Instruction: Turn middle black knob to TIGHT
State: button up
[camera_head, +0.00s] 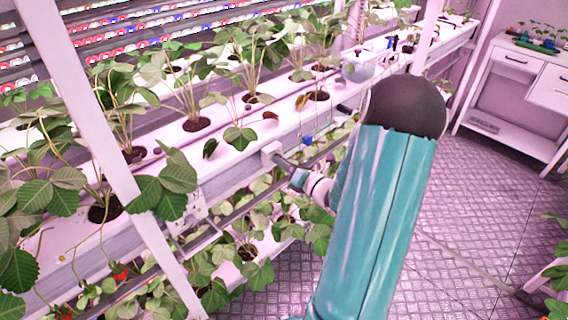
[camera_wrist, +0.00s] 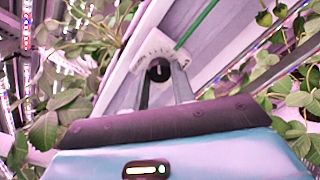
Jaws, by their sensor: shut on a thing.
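The black knob (camera_wrist: 158,70) shows in the wrist view on a white dial plate (camera_wrist: 150,50) fixed to the trough's side. A pale mark on the knob's face runs roughly upright in the picture. The lettering on the plate is too small to read. My gripper (camera_wrist: 161,84) has one finger on each side of the knob and is shut on it. In the head view my gripper (camera_head: 281,161) reaches the trough's front face, and the knob is hidden there.
White planting troughs (camera_head: 235,167) with strawberry plants run along the rack. A white post (camera_head: 95,120) stands at the left. A small blue part (camera_head: 307,141) sits near the trough edge. Leaves hang close around my gripper. The metal floor (camera_head: 470,200) at the right is largely clear.

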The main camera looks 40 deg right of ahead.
jog(key=m, duration=1.2)
jog(key=shift+m, duration=0.3)
dwell(0.3)
jog(key=o, duration=1)
jog(key=shift+s, duration=0.1)
jog(key=s, duration=1.3)
jog(key=shift+s+d, duration=0.15)
jog(key=shift+s, duration=0.15)
